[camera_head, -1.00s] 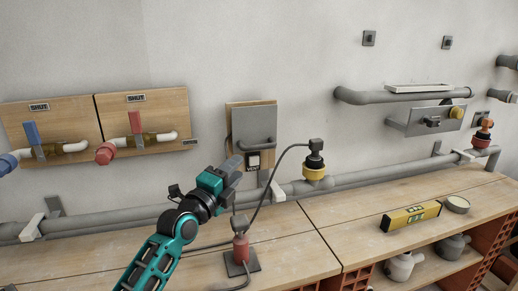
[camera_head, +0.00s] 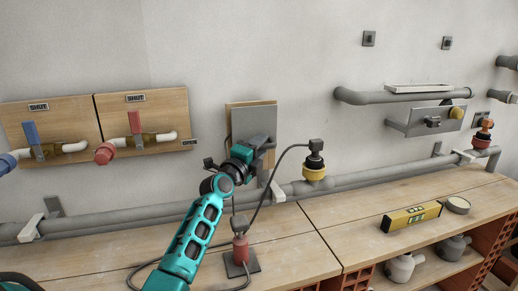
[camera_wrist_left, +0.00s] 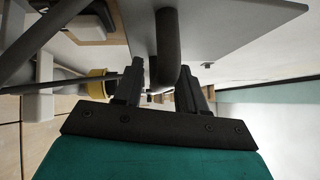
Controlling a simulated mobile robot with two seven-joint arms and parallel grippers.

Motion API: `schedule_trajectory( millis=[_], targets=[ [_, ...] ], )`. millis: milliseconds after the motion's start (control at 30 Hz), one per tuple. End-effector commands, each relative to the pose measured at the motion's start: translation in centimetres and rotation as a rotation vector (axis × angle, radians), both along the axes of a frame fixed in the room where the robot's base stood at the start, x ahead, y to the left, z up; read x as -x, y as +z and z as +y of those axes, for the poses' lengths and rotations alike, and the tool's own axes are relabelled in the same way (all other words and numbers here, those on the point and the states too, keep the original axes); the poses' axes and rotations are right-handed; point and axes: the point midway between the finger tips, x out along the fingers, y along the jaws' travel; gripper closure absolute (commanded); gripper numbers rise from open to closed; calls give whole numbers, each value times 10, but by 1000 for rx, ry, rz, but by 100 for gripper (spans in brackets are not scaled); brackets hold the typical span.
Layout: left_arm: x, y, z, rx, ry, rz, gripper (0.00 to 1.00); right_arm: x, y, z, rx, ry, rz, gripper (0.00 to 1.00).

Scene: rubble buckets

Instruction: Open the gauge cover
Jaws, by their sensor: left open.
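The gauge cover (camera_head: 253,116) is a flat grey plate on a wooden backing board, mounted on the wall. It looks shut against the board in the head view. In the left wrist view the plate (camera_wrist_left: 235,22) fills the top, and its dark bar handle (camera_wrist_left: 167,48) reaches down between my fingers. My left gripper (camera_head: 254,148) is at the lower part of the cover and hides the handle in the head view. In the left wrist view my left gripper (camera_wrist_left: 160,88) is open, with one finger on each side of the handle. The gauge is hidden.
A grey pipe (camera_head: 110,216) runs along the wall below. A yellow-collared fitting (camera_head: 314,172) with a black cable stands right of the cover. A red plunger-like device (camera_head: 240,250) stands on the bench below. Valve boards (camera_head: 160,105) hang to the left.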

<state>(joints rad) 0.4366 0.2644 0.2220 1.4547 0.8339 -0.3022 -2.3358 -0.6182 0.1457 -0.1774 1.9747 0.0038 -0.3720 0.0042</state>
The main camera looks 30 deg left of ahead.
Motion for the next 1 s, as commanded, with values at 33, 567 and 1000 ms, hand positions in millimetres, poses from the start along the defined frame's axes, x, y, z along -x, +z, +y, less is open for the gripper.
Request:
schedule_trajectory(
  millis=[33, 567, 1000],
  targets=[
    [-1, 0, 0, 1, 0, 0, 59, 0, 0, 0, 0, 1, 1, 57],
    [0, 0, 0, 0, 0, 0, 90, 0, 0, 0, 0, 1, 1, 57],
    [0, 0, 0, 0, 0, 0, 100, 0, 0, -1, 1, -2, 0, 57]
  ],
)
